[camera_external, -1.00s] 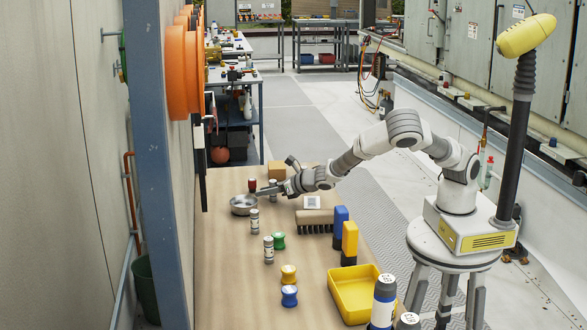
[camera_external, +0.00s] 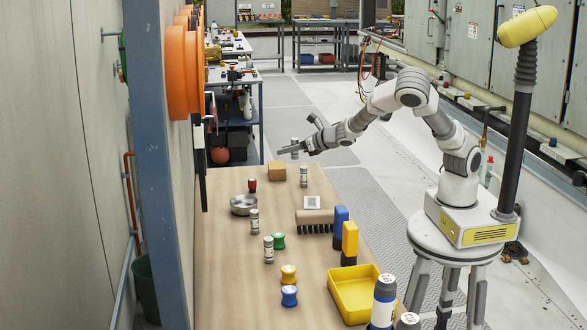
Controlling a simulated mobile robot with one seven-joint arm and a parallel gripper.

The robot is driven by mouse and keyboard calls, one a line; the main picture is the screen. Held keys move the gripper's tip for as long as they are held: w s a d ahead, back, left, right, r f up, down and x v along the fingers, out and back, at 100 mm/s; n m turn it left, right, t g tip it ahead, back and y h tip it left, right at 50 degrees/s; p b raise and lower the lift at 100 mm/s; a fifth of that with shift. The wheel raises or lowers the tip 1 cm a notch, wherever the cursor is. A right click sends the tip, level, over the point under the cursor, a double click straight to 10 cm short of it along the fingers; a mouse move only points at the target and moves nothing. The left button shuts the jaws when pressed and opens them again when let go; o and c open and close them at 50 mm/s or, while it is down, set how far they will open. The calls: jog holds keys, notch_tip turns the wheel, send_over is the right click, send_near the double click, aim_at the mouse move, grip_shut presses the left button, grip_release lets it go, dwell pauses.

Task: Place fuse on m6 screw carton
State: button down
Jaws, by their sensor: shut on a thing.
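My gripper (camera_external: 288,150) is raised over the far end of the wooden bench, fingers pointing left. It is shut on a small pale grey cylinder (camera_external: 294,142), which looks like a fuse and is upright. A plain brown carton (camera_external: 277,171) sits on the bench below and slightly left of the gripper, with a visible gap between. It looks like the screw carton, but no label can be read. Similar grey-white cylinders stand on the bench: one right of the carton (camera_external: 304,177) and two nearer the camera (camera_external: 255,222) (camera_external: 268,250).
A brush (camera_external: 313,218), blue block (camera_external: 340,217) and yellow tray (camera_external: 356,290) line the bench's right side. Green, yellow and blue spools stand nearer.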

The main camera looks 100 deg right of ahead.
jog(key=s+d+r+m+g+h+b, duration=0.2)
jog(key=s+d+m+g+h, duration=0.15)
jog(key=d, duration=0.55)
jog(key=s+d+r+m+g+h+b, duration=0.25)
jog(key=s+d+m+g, duration=0.2)
jog(key=d, duration=0.35)
jog(key=b, duration=0.2)
send_over(274, 162)
jog(key=shift+y, duration=0.4)
notch_tip(274, 162, down, 6)
jog(key=shift+s+f, duration=0.15)
jog(key=shift+f, duration=0.35)
jog(key=shift+f+b, duration=0.6)
jog(key=shift+f, duration=1.2)
jog(key=shift+f, duration=0.15)
jog(key=c, duration=0.6)
grip_release()
